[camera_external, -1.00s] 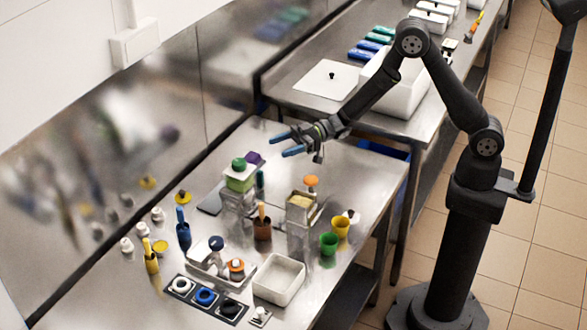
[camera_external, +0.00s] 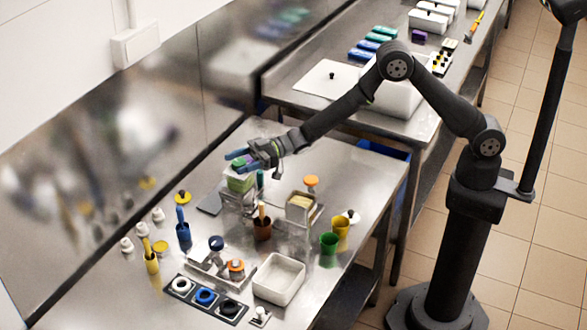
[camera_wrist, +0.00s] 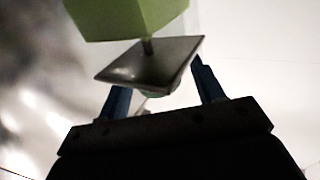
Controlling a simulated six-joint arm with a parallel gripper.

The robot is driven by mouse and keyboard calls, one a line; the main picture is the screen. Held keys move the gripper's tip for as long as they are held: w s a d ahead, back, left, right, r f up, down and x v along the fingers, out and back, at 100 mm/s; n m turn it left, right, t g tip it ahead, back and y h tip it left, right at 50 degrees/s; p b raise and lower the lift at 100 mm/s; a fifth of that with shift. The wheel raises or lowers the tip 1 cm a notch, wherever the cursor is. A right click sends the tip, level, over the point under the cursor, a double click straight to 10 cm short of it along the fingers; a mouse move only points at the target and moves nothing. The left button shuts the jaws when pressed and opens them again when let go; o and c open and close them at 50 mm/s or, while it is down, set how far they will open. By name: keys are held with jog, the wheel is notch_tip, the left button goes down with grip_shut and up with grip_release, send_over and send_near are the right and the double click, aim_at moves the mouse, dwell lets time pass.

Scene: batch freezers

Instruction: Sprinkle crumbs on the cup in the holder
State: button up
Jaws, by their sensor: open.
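My gripper (camera_external: 240,161), with blue fingers, is open at the green-topped container (camera_external: 240,184) on the steel table. In the wrist view my fingers (camera_wrist: 161,85) are apart, with a grey square plate (camera_wrist: 150,66) on a short stem between or just beyond them. A green block (camera_wrist: 125,15) is at that view's top. I cannot tell whether the fingers touch anything. A square metal bin (camera_external: 300,203) holds pale yellow contents, perhaps crumbs. A green cup (camera_external: 329,243) and a yellow cup (camera_external: 341,229) sit beside its metal stand. Which cup is in the holder is unclear.
A brown pot (camera_external: 262,230) with a stick stands close to my gripper. A white tray (camera_external: 279,279) and a dark panel with round rings (camera_external: 205,297) lie in front. Blue (camera_external: 183,232) and yellow (camera_external: 151,258) tools stand left. The table's right rear is clear.

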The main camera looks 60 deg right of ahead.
jog(key=c, duration=1)
jog(key=shift+o, duration=0.2)
jog(key=shift+s+m+t+h, duration=0.1)
jog(key=shift+m+t+h, duration=0.2)
jog(key=shift+t, duration=0.1)
jog(key=m+t+h, duration=0.3)
jog(key=shift+a+t, duration=0.1)
jog(key=shift+t, duration=0.2)
jog(key=shift+m+t+h, duration=1.5)
jog(key=shift+m+h, duration=0.2)
jog(key=shift+h, duration=0.5)
jog(key=shift+m+h, duration=0.3)
jog(key=shift+h, duration=0.1)
jog(key=o, duration=1)
jog(key=shift+c, duration=0.2)
